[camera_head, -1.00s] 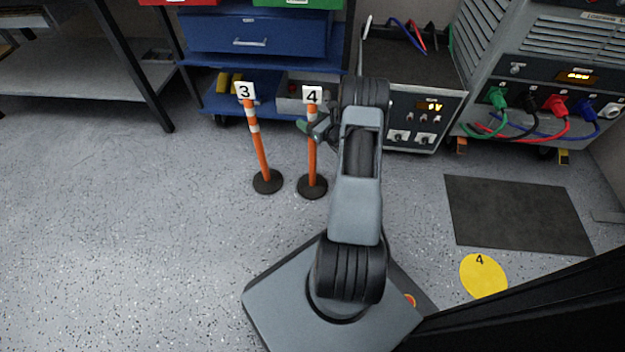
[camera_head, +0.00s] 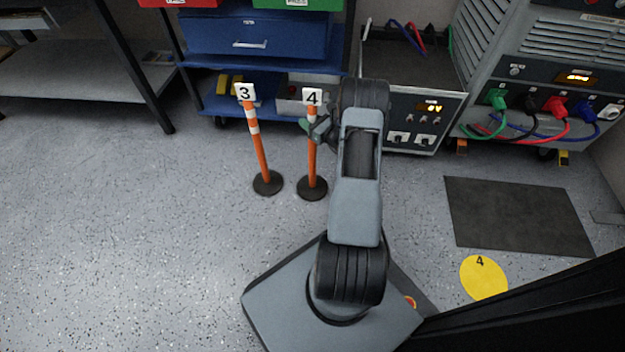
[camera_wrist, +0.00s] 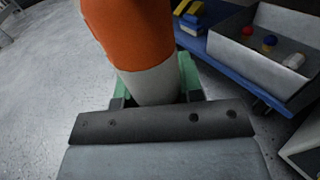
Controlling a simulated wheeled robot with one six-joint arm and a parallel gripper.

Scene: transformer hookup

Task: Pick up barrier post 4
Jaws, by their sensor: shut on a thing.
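Barrier post 4 (camera_head: 312,157) is an orange post with white bands, a white "4" sign on top and a round black base. It stands upright, its base appearing on the floor. My gripper (camera_head: 313,128) is shut on its upper part, below the sign. In the wrist view the post (camera_wrist: 133,38) fills the space between the green fingers of my gripper (camera_wrist: 155,84), at a white band. The sign and base are out of the wrist view.
Barrier post 3 (camera_head: 260,150) stands close to the left. A blue cart (camera_head: 240,100) is behind both posts. A test unit (camera_head: 415,120) is at the right. A dark mat (camera_head: 518,215) and a yellow disc marked 4 (camera_head: 483,276) lie on the floor at right. Left floor is free.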

